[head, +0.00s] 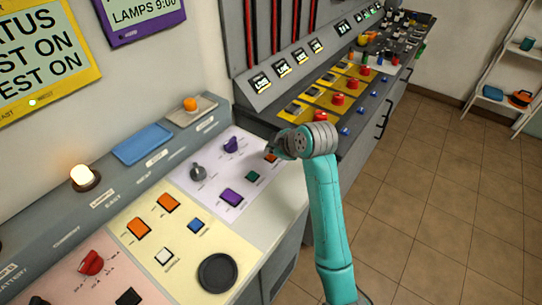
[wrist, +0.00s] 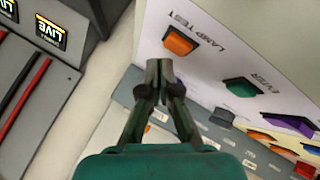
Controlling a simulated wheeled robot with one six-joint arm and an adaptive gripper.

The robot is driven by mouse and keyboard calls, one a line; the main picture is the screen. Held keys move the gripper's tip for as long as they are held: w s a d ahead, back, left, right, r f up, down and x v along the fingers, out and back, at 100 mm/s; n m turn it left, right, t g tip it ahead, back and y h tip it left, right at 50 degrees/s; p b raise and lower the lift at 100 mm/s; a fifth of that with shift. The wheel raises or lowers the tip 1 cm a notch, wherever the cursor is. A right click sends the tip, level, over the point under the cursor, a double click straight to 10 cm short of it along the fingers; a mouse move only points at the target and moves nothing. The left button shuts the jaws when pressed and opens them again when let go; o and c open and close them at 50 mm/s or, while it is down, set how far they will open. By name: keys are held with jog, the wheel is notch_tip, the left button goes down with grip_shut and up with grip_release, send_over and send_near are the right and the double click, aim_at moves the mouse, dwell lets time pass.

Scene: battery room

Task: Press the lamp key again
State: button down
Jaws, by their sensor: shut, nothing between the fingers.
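The lamp key is an orange square key (wrist: 180,41) marked LAMP TEST on a pale panel in the wrist view. In the head view the orange key (head: 270,157) shows only in part, with my gripper over its right side. My gripper (wrist: 159,68) is shut and empty. Its fingertips appear just below and left of the orange key in the wrist view; I cannot tell whether they touch the panel. In the head view my gripper (head: 274,147) is at the far right part of the lilac panel. A green key (wrist: 243,87) marked ENTER sits beside the lamp key.
A lit lamp (head: 82,176) stands on the console's back ledge. A yellow-framed board (head: 45,60) reads partly "EST ON" twice. Purple key (head: 231,197), grey knob (head: 198,173) and purple knob (head: 231,145) are near. A grey cabinet (head: 300,85) with red bars stands behind my arm.

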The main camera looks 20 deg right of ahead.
aim_at(272, 157)
jog(key=shift+r, duration=0.1)
jog(key=shift+r, duration=2.4)
